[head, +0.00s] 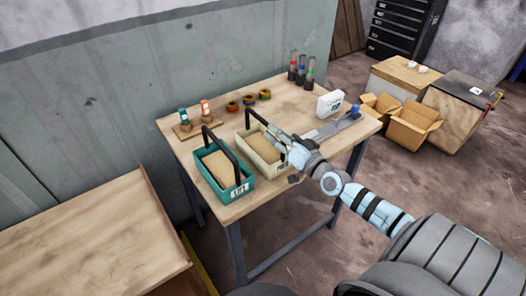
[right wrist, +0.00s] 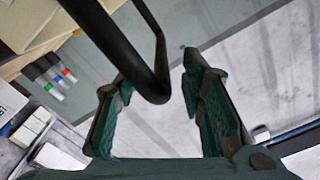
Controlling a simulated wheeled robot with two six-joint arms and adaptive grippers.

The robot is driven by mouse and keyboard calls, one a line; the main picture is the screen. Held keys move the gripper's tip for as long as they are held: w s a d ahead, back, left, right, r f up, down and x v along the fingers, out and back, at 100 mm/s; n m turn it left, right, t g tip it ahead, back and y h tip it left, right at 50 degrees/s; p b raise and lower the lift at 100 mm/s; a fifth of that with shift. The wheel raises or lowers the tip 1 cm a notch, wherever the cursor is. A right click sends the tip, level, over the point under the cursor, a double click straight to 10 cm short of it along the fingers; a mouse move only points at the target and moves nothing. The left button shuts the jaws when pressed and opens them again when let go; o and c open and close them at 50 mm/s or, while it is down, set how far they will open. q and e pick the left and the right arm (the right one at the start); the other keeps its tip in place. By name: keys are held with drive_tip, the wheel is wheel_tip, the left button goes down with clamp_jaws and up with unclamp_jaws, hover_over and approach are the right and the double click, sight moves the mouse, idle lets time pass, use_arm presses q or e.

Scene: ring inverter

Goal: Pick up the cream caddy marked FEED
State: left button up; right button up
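The cream caddy (head: 247,152) stands on the workbench, right of a teal caddy. It has a black handle arching over it and a tan block inside. Its front marking is too small to read in the head view. My right gripper (head: 284,146) is at the right part of the cream caddy's handle. In the right wrist view, my right gripper (right wrist: 157,74) is open, with the black handle (right wrist: 148,84) between its fingers. I cannot tell whether either finger touches it. My left gripper is not in view.
The teal caddy (head: 244,187), with its own black handle, stands close on the left. Tape rolls (head: 249,100), several bottles (head: 301,70) and a white box (head: 330,103) are at the back and right of the workbench (head: 225,210). Open cardboard boxes (head: 408,123) sit on the floor.

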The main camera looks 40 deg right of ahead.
drive_tip(key=w+b, duration=0.1)
drive_tip(key=w, duration=0.3)
drive_tip(key=shift+w, duration=0.4)
drive_tip(key=shift+s+r, duration=0.1)
drive_tip(key=shift+s, duration=0.05)
clamp_jaws()
